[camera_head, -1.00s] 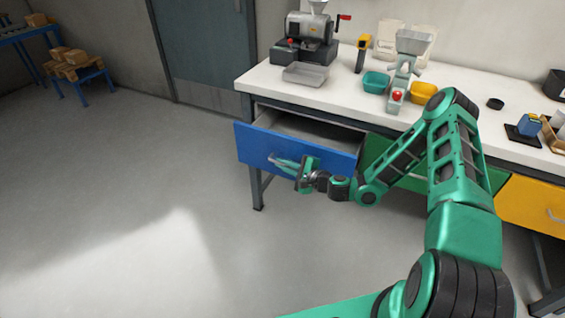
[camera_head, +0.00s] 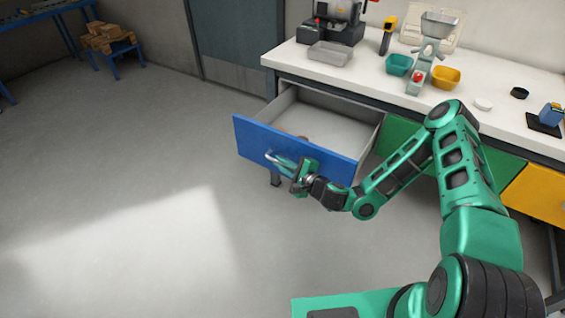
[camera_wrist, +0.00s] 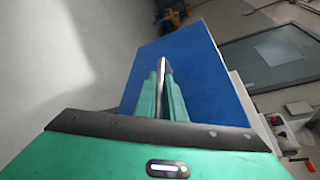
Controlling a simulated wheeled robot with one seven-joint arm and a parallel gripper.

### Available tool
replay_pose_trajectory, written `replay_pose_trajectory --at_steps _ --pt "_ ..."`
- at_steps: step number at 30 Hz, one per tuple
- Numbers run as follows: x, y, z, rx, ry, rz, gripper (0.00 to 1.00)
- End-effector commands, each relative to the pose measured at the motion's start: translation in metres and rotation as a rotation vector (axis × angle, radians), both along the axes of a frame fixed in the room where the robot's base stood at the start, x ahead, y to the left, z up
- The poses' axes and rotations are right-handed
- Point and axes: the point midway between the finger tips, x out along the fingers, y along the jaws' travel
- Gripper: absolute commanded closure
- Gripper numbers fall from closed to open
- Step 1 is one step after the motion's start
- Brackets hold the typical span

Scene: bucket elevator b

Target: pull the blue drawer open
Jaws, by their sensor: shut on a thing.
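The blue drawer (camera_head: 296,142) stands well out from the workbench in the head view, and its grey inside shows. My gripper (camera_head: 279,161) is shut on the drawer's metal handle at the blue front. In the wrist view the blue front (camera_wrist: 200,70) fills the middle, and the green fingers of my gripper (camera_wrist: 162,85) close around the bar handle (camera_wrist: 162,72). Part of the handle is hidden by the fingers.
The white workbench top (camera_head: 480,105) holds a grinder (camera_head: 342,22), a grey tray (camera_head: 330,54), a teal bin (camera_head: 399,65) and a yellow bin (camera_head: 446,77). A green drawer (camera_head: 400,135) and a yellow drawer (camera_head: 535,192) are at right.

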Motion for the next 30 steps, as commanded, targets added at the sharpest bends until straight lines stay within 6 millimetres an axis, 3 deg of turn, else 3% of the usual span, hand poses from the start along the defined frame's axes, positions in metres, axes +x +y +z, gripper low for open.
replay_pose_trajectory --at_steps 8,9,10,20,30 --pt "-0.002 0.005 -0.004 -0.005 0.006 0.005 1.00" --pt "-0.003 0.006 -0.004 -0.005 0.006 0.006 0.88" --pt "-0.003 0.007 -0.004 -0.005 0.006 0.007 0.83" --pt "-0.004 0.009 -0.001 -0.001 0.003 0.012 0.83" --pt "-0.043 -0.021 0.008 0.002 0.010 0.009 0.83"
